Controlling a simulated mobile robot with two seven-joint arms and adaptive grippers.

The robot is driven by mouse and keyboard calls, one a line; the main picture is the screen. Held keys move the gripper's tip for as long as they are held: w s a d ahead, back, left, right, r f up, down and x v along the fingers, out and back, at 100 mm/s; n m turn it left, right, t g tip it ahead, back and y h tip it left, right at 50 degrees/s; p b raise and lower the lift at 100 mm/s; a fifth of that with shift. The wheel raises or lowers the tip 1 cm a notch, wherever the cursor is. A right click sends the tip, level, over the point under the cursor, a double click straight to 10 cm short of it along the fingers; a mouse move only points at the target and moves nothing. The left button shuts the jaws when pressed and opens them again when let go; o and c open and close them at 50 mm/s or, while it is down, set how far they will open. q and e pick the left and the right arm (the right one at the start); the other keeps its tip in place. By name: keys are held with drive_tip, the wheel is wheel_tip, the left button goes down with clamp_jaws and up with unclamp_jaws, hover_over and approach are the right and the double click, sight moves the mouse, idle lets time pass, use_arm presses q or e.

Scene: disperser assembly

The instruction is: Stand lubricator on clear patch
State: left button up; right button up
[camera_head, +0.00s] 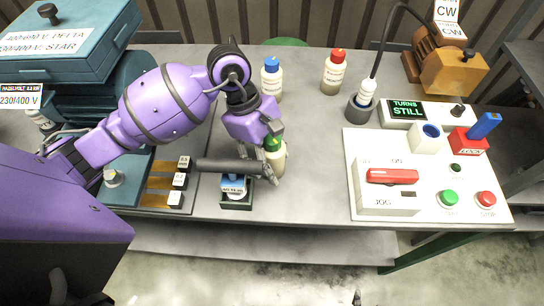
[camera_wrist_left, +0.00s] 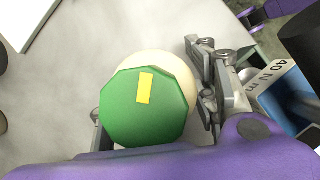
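A cream bottle with a green cap (camera_head: 273,143), which I take for the lubricator, stands upright or nearly so near the middle of the bench. My left gripper (camera_head: 272,172) comes down around it from behind and the left. In the left wrist view the green cap (camera_wrist_left: 145,108) with a yellow mark sits between the fingers. The right-hand finger (camera_wrist_left: 208,85) lies against the cream body; the cap hides most of the other finger. The gripper looks closed on it. Whether its base touches the bench is unclear. My right gripper does not show.
Blue-capped (camera_head: 271,82) and red-capped (camera_head: 333,75) bottles stand at the back. The white control panel (camera_head: 352,205) is right. Bare bench (camera_head: 315,145) lies between.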

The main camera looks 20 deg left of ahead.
use_arm(q)
drive_tip(key=shift+r, duration=0.25)
drive_tip(key=p+v, duration=0.3)
drive_tip(key=v, duration=0.8)
drive_tip(key=shift+a+r+p, duration=0.25)
drive_tip(key=shift+r+p, duration=0.1)
drive_tip(key=shift+w, duration=0.1)
idle(0.4)
